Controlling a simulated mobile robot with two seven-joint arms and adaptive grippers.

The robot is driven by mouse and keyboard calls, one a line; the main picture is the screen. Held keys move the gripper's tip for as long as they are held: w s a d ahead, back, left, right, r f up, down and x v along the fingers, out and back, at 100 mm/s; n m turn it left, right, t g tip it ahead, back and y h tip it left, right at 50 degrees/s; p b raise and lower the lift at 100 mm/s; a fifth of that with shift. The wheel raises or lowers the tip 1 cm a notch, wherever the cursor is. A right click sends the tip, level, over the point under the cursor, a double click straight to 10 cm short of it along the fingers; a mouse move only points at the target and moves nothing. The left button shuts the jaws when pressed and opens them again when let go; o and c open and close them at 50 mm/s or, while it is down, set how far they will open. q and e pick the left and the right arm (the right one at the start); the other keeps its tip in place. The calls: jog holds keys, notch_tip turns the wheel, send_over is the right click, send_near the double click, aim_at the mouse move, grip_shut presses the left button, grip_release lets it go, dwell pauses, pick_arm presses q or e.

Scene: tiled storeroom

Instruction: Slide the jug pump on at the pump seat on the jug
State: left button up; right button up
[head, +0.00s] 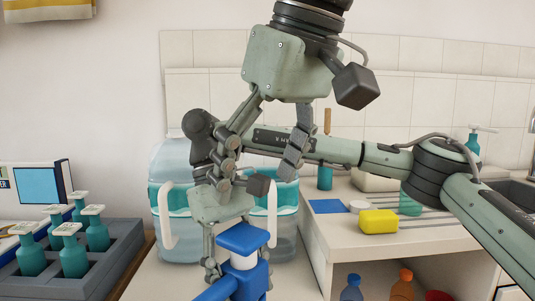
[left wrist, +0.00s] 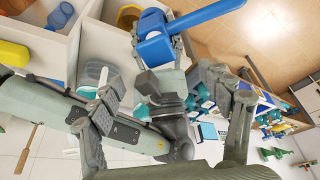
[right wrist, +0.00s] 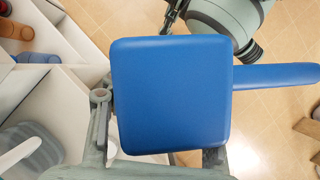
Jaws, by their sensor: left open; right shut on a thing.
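The jug pump (head: 243,237) has a square blue head, a white collar and a blue spout. My right gripper (head: 238,265) is shut on it and holds it in front of the jug. The pump's blue head fills the middle of the right wrist view (right wrist: 170,95) and shows at the top of the left wrist view (left wrist: 155,48). The jug (head: 168,168) is large, translucent pale blue, with teal parts and white handles. Its pump seat is hidden behind my arms.
A grey crate (head: 118,262) with several teal pump bottles stands at the left. On the right counter (head: 340,235) are a yellow sponge (head: 378,221) and a blue cloth (head: 326,206). Blue and orange bottles stand in the shelf below. My right arm crosses the right half of the view.

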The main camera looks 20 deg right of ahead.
aim_at(239, 235)
pick_arm(q)
jog(key=x, duration=0.9)
jog(key=shift+f, duration=0.1)
jog(key=shift+s, duration=0.1)
jog(key=c, duration=1.2)
jog(key=shift+c, duration=0.7)
pick_arm(e)
jog(key=o, duration=0.9)
jog(key=shift+c, duration=0.2)
pick_arm(q)
jog(key=shift+a, duration=0.1)
pick_arm(e)
jog(key=o, duration=0.5)
jog(key=shift+w+d, duration=0.1)
jog(key=shift+r, duration=0.1)
